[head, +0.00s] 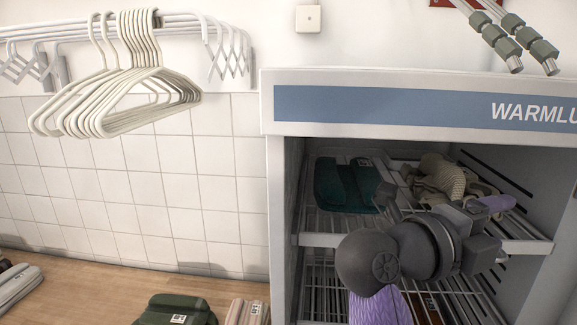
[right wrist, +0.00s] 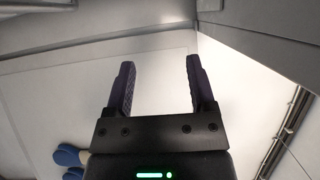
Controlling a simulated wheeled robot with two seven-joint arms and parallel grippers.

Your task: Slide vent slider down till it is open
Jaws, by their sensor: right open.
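I cannot make out the vent slider in either view. A grey warming cabinet (head: 400,123) with a blue "WARMLU" band stands at the right, its front open. My right arm reaches into it at upper shelf height. My right gripper (head: 480,240) is in front of the shelf; its fingertips are hard to see in the head view. In the right wrist view, the right gripper (right wrist: 160,65) is open, with nothing between its dark fingers and a plain pale surface beyond. My left gripper is not in view.
Folded teal cloth (head: 345,185) and a beige knitted item (head: 440,178) lie on the upper wire shelf. White hangers (head: 130,90) hang at left above a wooden counter (head: 85,295). A metal rod (right wrist: 287,130) shows in the wrist view.

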